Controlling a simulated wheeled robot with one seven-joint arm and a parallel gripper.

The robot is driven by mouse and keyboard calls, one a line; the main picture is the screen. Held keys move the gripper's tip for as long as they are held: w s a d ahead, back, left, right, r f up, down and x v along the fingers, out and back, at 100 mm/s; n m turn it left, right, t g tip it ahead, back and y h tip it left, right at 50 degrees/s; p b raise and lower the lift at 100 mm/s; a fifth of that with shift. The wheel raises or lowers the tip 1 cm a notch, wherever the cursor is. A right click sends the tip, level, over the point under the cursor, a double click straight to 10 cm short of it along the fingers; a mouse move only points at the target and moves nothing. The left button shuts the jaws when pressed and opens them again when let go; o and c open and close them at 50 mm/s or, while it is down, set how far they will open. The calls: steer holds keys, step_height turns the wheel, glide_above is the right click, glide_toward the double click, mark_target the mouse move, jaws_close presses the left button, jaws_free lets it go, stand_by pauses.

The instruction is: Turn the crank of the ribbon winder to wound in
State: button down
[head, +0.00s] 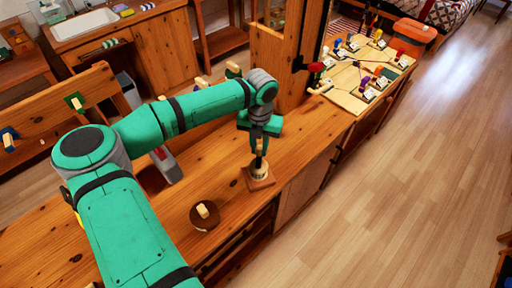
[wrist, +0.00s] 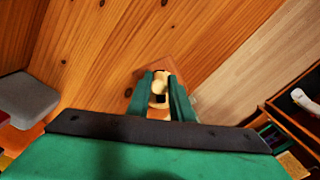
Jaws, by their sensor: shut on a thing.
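The ribbon winder (head: 260,183) stands on the wooden counter near its front edge. It shows a square brown base with a pale cylindrical body on top. My gripper (head: 259,152) points down onto the winder from above. In the wrist view my gripper (wrist: 160,88) has its two green fingers closed around a pale crank knob (wrist: 159,86). The winder's base (wrist: 178,64) shows partly behind the fingers. The rest of the crank, and how far it is turned, is hidden by the fingers.
A round brown piece with a pale knob (head: 204,214) sits on the counter left of the winder. A grey and red item (head: 166,164) stands behind. A wooden board with several coloured pieces (head: 352,96) lies at the counter's far right end. The counter around the winder is clear.

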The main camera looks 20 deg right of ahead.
steer(key=s+m, duration=0.3)
steer(key=m, duration=0.9)
steer(key=s+m, duration=0.4)
steer(key=m, duration=0.7)
steer(key=shift+d+m, duration=0.15)
steer(key=shift+m, duration=0.25)
steer(key=shift+s+a+m, duration=0.15)
steer(key=shift+a+m, duration=0.1)
steer(key=shift+m, duration=0.55)
steer(key=shift+s+a+m, duration=0.1)
steer(key=shift+a+m, duration=0.15)
steer(key=shift+m, duration=0.55)
stand_by(0.8)
steer(key=c, duration=1.6)
jaws_free()
steer(key=shift+o, duration=0.2)
step_height(320, 180, up, 11)
steer(key=shift+f, duration=0.1)
